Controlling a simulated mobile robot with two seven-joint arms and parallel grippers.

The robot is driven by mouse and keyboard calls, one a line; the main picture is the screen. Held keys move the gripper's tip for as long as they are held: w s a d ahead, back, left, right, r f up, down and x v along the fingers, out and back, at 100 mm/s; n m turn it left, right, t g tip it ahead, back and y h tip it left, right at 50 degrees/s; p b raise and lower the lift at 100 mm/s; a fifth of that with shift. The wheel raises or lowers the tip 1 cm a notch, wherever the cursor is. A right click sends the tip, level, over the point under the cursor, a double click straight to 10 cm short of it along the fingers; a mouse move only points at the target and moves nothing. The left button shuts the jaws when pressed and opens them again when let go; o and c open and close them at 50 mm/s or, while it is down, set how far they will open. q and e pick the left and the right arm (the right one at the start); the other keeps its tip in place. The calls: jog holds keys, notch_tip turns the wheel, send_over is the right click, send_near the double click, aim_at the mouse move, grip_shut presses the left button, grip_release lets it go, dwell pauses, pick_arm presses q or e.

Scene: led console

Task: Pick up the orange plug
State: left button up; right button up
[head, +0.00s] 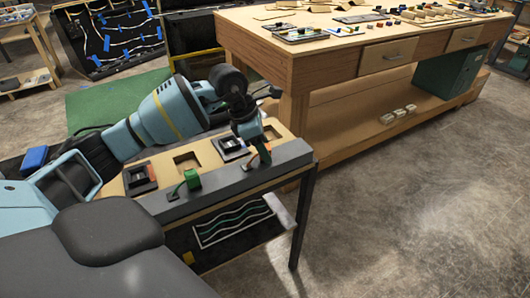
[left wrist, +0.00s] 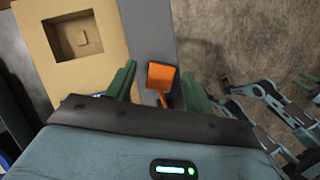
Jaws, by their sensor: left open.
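The orange plug (left wrist: 160,76) is a small orange block with a short orange lead, on the grey front strip of the console (head: 232,176). In the left wrist view it lies between the two green fingers of my left gripper (left wrist: 159,84), with gaps on both sides. My left gripper (head: 258,150) is open and low over the right end of the console in the head view. Its fingers partly hide the plug (head: 266,156) there.
A green plug (head: 192,178) stands on the same strip to the left. A wooden workbench (head: 330,60) stands behind. The concrete floor (head: 410,210) at right is clear.

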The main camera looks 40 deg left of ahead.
pick_arm(q)
jog(key=shift+w+d+f, duration=0.15)
jog(key=shift+d+f, duration=0.05)
jog(key=shift+f, duration=0.45)
jog(key=c, duration=1.1)
jog(key=shift+r, duration=0.15)
